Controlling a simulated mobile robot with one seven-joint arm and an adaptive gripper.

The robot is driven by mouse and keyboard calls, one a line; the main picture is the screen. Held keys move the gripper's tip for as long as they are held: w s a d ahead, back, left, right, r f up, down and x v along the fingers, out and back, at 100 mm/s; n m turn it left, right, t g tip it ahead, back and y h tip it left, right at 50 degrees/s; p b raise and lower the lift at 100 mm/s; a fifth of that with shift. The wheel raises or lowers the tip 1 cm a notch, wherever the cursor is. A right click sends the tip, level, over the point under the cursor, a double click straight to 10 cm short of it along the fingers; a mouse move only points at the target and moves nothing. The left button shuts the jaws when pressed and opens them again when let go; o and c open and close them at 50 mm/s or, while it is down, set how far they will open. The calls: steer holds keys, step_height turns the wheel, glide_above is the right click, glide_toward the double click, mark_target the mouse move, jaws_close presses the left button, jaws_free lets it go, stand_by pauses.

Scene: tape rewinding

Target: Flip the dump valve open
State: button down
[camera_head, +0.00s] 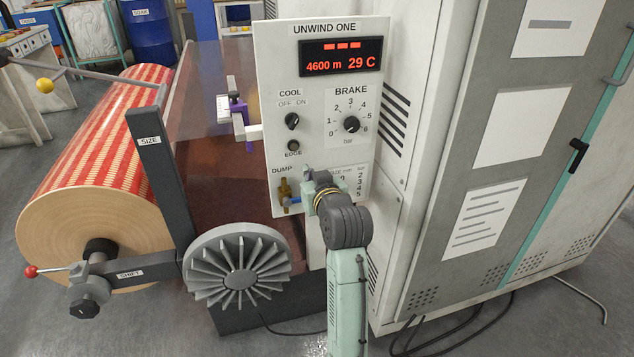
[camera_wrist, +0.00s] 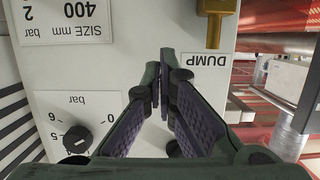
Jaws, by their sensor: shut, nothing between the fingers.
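The dump valve (camera_head: 284,191) is a brass fitting with a blue handle (camera_head: 293,201), low on the left of the white control panel (camera_head: 318,80). In the wrist view, which is upside down, the brass valve body (camera_wrist: 213,25) is at the top, beside the DUMP label (camera_wrist: 205,59). The blue handle does not show there. My gripper (camera_wrist: 169,68) is shut and empty in front of the panel, apart from the brass body. In the head view my wrist hides most of the gripper, just right of the valve.
The panel has a COOL switch (camera_head: 292,121), an EDGE button (camera_head: 293,146) and a BRAKE knob (camera_head: 351,124). The BRAKE knob also shows in the wrist view (camera_wrist: 77,139). A grey finned wheel (camera_head: 238,281) stands below left, and a large red patterned roll (camera_head: 105,170) lies farther left.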

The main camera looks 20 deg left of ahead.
steer(key=shift+f, duration=2)
steer(key=shift+w+d+f+m+y+p, duration=0.15)
steer(key=shift+d+f+m+y+p, duration=0.15)
steer(key=shift+f+m, duration=0.3)
step_height(320, 180, down, 8)
steer(key=a+m+y, duration=0.1)
steer(key=m+y, duration=0.3)
steer(key=m, duration=0.8)
steer(key=shift+s+g, duration=0.4)
steer(key=shift+a+m, duration=0.1)
steer(key=shift+m, duration=0.2)
